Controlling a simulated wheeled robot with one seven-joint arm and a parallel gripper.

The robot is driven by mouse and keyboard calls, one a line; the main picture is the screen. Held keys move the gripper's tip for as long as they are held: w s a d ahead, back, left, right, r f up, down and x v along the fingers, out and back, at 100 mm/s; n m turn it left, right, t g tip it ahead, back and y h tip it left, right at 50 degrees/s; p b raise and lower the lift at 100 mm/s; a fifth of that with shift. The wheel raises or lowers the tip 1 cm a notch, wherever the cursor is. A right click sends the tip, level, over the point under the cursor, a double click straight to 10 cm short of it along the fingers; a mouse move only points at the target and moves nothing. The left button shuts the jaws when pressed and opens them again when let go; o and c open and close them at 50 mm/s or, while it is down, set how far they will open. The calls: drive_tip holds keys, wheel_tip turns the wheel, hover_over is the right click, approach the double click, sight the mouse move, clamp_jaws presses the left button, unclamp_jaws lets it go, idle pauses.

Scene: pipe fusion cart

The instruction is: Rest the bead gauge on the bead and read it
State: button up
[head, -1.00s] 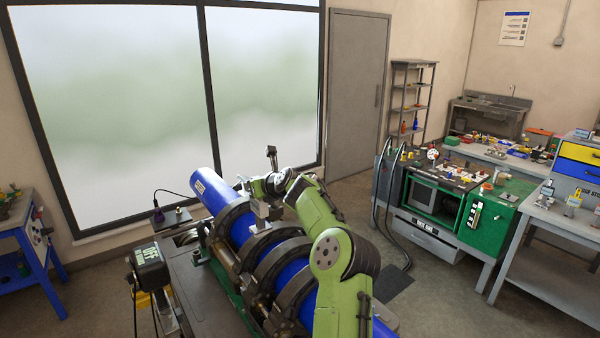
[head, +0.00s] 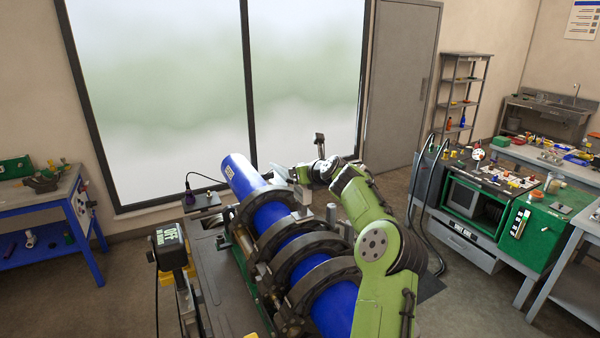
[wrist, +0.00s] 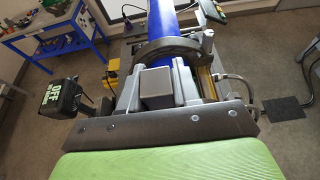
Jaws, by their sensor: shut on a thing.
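The blue pipe (head: 268,218) lies in the dark ring clamps (head: 287,243) of the fusion machine. My gripper (wrist: 157,92) is shut on a grey block-shaped piece (wrist: 157,88), which I take to be the bead gauge. The wrist view looks down on its flat top between the jaws. In the head view my gripper (head: 302,184) is over the pipe, among the clamps, with the grey piece (head: 303,197) below it. The bead is hidden or too small to make out. I cannot tell whether the gauge touches the pipe. No reading shows.
A box marked OFF (head: 168,236) stands left of the machine. A blue bench (head: 50,205) is at far left. A cluttered bench with a green cabinet (head: 535,232) is at right, with dark hoses (head: 428,195) beside it. Open floor lies between.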

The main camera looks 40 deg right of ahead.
sight(300, 198)
drive_tip(key=shift+w+f+b, duration=0.1)
drive_tip(key=shift+f+b, duration=2.85)
drive_tip(key=shift+f, duration=0.95)
drive_tip(key=shift+a+f+b, duration=0.1)
drive_tip(key=shift+f+b, duration=0.45)
drive_tip(key=shift+f, duration=0.25)
drive_tip(key=shift+r, duration=0.1)
wheel_tip(300, 198, up, 7)
drive_tip(key=p, duration=0.6)
drive_tip(key=shift+r, duration=0.2)
drive_tip(key=shift+f, duration=0.1)
idle(1.1)
